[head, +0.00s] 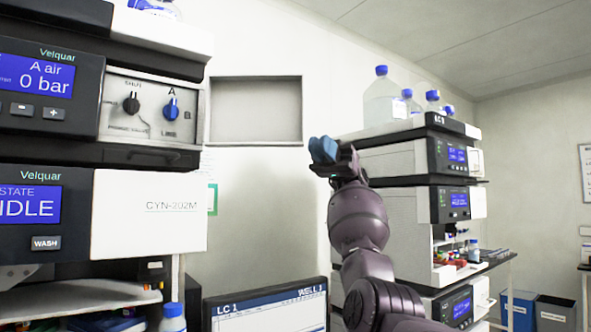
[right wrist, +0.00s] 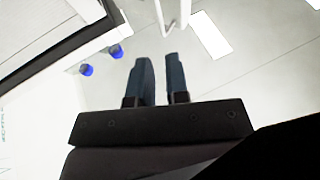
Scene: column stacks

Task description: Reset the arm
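My right arm rises from the bottom right of the head view, in front of the right-hand instrument stack. Its gripper (head: 323,150) is raised with its blue fingers pointing up and left, near the wall recess. In the right wrist view the two blue-grey fingers (right wrist: 160,80) stand a small gap apart with nothing between them. The gripper touches nothing that I can see. My left arm and gripper are not in view.
A column stack (head: 150,210) with "Velquar" displays stands close on the left. Another stack (head: 400,160) on the right bears several blue-capped bottles (head: 381,98). A monitor (head: 268,308) stands low in the middle. Blue and black bins (head: 518,309) are at the lower right.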

